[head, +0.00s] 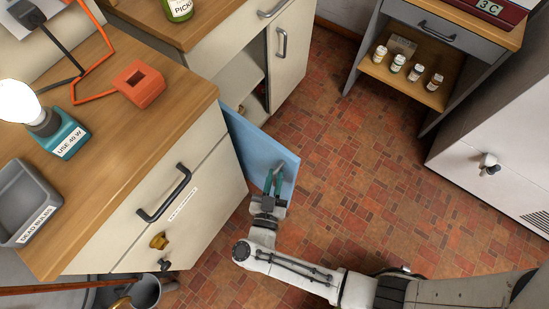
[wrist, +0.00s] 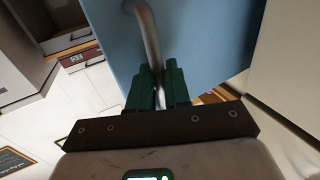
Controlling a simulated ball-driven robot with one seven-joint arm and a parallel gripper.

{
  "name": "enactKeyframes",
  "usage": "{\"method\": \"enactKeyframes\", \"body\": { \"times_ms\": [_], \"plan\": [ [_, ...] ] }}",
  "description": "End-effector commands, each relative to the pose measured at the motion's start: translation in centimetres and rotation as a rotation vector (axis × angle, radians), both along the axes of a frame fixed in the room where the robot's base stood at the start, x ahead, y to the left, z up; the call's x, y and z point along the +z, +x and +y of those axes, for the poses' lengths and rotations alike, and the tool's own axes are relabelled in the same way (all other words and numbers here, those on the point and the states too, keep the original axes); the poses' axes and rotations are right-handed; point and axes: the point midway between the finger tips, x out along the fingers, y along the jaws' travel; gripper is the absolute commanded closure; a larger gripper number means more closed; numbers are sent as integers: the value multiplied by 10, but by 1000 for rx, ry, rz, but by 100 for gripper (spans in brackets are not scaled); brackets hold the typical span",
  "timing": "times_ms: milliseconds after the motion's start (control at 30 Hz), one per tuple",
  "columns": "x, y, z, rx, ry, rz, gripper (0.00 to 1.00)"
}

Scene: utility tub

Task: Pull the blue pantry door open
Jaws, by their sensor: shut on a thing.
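The blue pantry door (head: 252,150) stands swung out from the cabinet front, its free edge over the tiled floor. It fills the upper middle of the wrist view (wrist: 205,45). Its grey bar handle (wrist: 148,40) shows in the wrist view and runs down between the green fingers. My gripper (head: 275,168) is at the door near its free edge. In the wrist view my gripper (wrist: 158,80) is shut on the handle. The handle is hard to make out in the head view, behind the fingers.
A cream drawer unit (head: 190,200) with a dark handle stands close left of the door. Open shelves (head: 235,75) show in the cabinet behind it. A shelf unit with small jars (head: 408,65) and a grey-white cabinet (head: 490,150) stand right. The tiled floor (head: 350,170) between is clear.

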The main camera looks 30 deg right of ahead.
Motion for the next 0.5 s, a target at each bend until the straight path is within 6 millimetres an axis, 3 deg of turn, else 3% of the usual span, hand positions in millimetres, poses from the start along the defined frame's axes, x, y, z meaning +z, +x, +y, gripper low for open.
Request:
{"method": "enactKeyframes", "body": {
  "times_ms": [33, 300, 333, 500],
  "plan": [
    [4, 7, 2, 13, -1, -11, 100],
    [4, 7, 2, 12, 0, -11, 100],
    [4, 7, 2, 12, 0, -11, 80],
    [4, 6, 2, 9, 0, -10, 68]
  ]
}}
